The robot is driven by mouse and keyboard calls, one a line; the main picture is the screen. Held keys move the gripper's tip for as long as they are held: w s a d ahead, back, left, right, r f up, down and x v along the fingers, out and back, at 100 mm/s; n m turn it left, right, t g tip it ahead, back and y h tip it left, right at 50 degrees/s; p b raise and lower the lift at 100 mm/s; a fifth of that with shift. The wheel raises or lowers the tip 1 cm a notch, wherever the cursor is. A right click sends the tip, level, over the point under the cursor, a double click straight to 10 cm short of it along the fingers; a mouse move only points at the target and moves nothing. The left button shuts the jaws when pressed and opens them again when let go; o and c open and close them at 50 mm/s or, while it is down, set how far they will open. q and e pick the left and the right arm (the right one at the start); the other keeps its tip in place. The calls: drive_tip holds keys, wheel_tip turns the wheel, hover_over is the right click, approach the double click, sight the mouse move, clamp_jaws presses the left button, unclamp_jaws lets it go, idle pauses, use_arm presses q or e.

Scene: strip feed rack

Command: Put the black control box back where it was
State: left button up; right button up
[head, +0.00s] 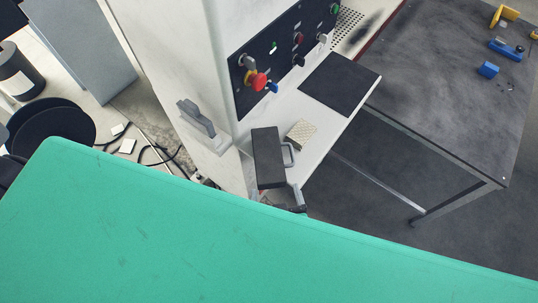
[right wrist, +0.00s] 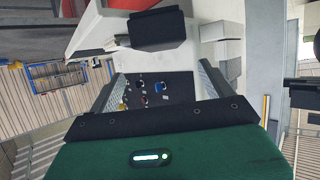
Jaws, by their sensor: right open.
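A black box (head: 267,158) stands at the near left end of the white shelf, with a grey loop-shaped piece at its right side. I take it for the control box. My right gripper (head: 291,178) seems to be the grey parts at its lower right; the teal surface hides much there. In the right wrist view my gripper (right wrist: 157,84) is open and empty, its ribbed pads wide apart. Beyond them shows a dark panel (right wrist: 145,90) with knobs. A black block-like shape (right wrist: 158,28) is at the top; I cannot tell whether it is the box. My left gripper is out of view.
A control panel (head: 285,52) with a red stop knob is on the white cabinet (head: 185,50). The white shelf (head: 322,132) carries a black mat (head: 340,82) and a small beige block (head: 301,135). A dark table (head: 440,85) stands right. Cables lie on the floor left.

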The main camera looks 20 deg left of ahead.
drive_tip(key=r, duration=0.1)
drive_tip(key=p, duration=0.2)
approach(268, 156)
drive_tip(key=x, duration=0.4)
drive_tip(key=shift+w+d+r, duration=0.1)
drive_tip(key=shift+w+r, duration=0.05)
drive_tip(key=shift+w+a+f+p, duration=0.2)
drive_tip(key=shift+w+a+p, duration=0.1)
drive_tip(key=shift+w+p, duration=0.2)
drive_tip(key=shift+f+p+x, duration=0.25)
drive_tip(key=shift+p+x, duration=0.35)
drive_tip(key=shift+x, duration=1.4)
drive_tip(key=shift+s+r, duration=0.1)
drive_tip(key=c, duration=1.1)
drive_tip(key=shift+r, duration=0.1)
